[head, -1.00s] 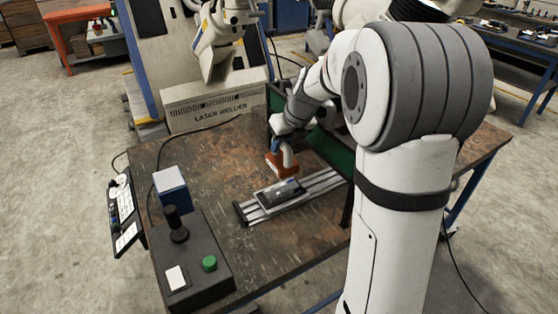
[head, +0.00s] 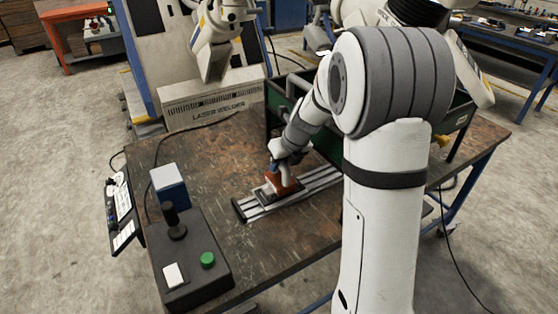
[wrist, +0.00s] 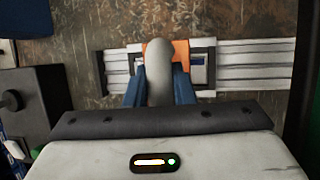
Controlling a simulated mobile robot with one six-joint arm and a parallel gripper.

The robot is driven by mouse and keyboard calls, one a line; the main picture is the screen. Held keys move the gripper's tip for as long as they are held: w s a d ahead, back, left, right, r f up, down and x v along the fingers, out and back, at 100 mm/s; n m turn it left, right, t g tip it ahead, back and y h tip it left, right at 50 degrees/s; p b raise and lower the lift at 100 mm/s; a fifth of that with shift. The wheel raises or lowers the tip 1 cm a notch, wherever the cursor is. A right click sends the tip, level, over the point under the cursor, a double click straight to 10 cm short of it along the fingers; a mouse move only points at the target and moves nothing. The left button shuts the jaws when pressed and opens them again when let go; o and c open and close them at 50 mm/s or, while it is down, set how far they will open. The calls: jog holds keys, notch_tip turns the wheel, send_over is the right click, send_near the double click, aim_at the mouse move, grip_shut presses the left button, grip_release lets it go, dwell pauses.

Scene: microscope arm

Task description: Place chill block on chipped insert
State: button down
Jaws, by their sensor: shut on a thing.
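The chill block (head: 284,186) is a copper-orange block with a grey rounded handle (wrist: 158,62). My gripper (head: 279,169) is shut on that handle, with its blue fingers on either side in the wrist view. The chipped insert's plate (head: 262,195) lies in the slotted metal fixture (head: 323,179) on the bench. The block is over the plate and hides most of it. I cannot tell whether the block touches it.
A control box with a joystick and green button (head: 207,260) stands at the bench's front left. A blue-and-white box (head: 169,187) is behind it. A green-walled bin (head: 446,130) stands behind and right of the fixture. Bare bench (head: 215,165) lies left of the fixture.

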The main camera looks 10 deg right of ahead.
jog(key=shift+w+r, duration=0.1)
jog(key=shift+r, duration=0.05)
jog(key=c, duration=1.7)
grip_release()
jog(key=shift+f, duration=0.25)
jog(key=o, duration=0.5)
jog(key=shift+c, duration=0.2)
jog(key=shift+r, duration=0.1)
jog(key=v, duration=1.1)
jog(key=s+a+f+n+g+h+p, duration=0.1)
jog(key=s+a+n+h, duration=0.1)
jog(key=s+n, duration=2.3)
jog(key=n, duration=0.7)
jog(key=shift+a+n+h, duration=0.3)
jog(key=shift+a+h, duration=0.1)
